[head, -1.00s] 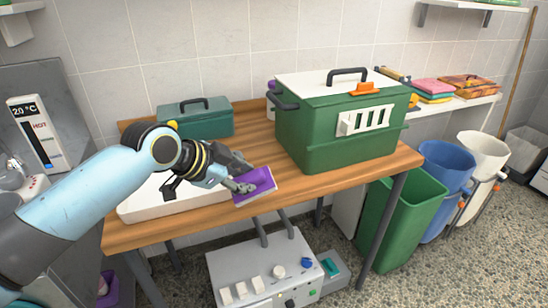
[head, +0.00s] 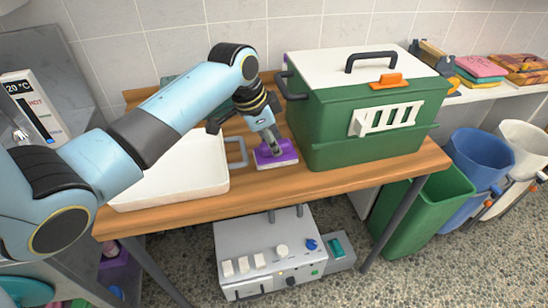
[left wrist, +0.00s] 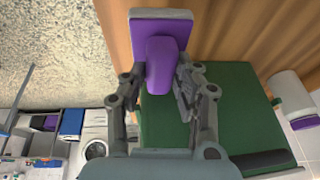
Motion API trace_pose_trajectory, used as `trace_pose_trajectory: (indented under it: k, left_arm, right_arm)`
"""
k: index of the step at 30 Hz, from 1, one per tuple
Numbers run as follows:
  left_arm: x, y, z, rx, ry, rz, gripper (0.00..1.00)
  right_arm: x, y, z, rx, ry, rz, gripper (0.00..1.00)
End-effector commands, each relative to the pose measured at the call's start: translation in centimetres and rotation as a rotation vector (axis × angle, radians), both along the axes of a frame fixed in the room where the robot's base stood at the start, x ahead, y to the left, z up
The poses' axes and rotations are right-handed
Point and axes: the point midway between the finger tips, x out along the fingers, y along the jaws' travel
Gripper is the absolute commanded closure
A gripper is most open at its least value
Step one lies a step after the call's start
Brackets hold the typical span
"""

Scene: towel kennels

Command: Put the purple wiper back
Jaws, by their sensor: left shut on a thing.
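The purple wiper (head: 277,154) is a flat purple block with a pale pad underneath. It is level, on or just above the wooden table (head: 330,184), between the white tray and the green box. I cannot tell if it touches the wood. My left gripper (head: 272,141) points down at it and is shut on its raised purple handle. In the left wrist view the wiper (left wrist: 174,33) lies beyond the gripper (left wrist: 160,82), whose fingers stand on both sides of the handle. My right gripper is not in view.
The white tray (head: 170,199) with a grey handle is left of the wiper. The large green box (head: 365,148) with a white lid stands close on its right. A grey control unit (head: 262,285) stands below the table. Green, blue and white bins are at right.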

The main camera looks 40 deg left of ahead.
Motion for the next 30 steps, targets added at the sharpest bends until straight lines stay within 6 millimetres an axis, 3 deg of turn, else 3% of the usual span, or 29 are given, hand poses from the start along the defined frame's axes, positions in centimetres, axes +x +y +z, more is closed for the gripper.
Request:
trace_pose_trajectory:
  k: [6,8,12,19,23,24,29,30]
  left_arm:
    - [-0.1,0.0,-2.7,-0.001,0.004,0.0,1.0]
    - [-0.1,0.0,-3.7,-0.001,0.003,0.001,1.0]
    - [0.0,0.0,-5.1,0.0,0.0,-0.001,1.0]
    - [0.0,0.0,-5.2,0.0,-0.002,-0.001,1.0]
    - [0.0,0.0,-5.5,-0.001,-0.001,0.0,1.0]
    - [0.0,0.0,-5.5,0.0,-0.001,-0.001,0.69]
    - [0.0,0.0,-5.4,0.0,-0.001,-0.001,0.48]
    - [0.0,0.0,-5.4,0.0,-0.001,-0.001,0.48]
  right_arm:
    - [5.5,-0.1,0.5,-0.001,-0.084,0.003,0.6]
    - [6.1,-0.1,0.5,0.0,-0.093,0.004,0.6]
    - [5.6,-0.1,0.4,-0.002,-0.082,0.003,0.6]
    - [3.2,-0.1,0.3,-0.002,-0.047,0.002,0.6]
    - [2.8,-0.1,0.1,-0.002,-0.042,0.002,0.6]
    - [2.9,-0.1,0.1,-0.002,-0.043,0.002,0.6]
    - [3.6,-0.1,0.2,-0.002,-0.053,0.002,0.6]
    - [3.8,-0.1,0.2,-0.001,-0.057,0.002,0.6]
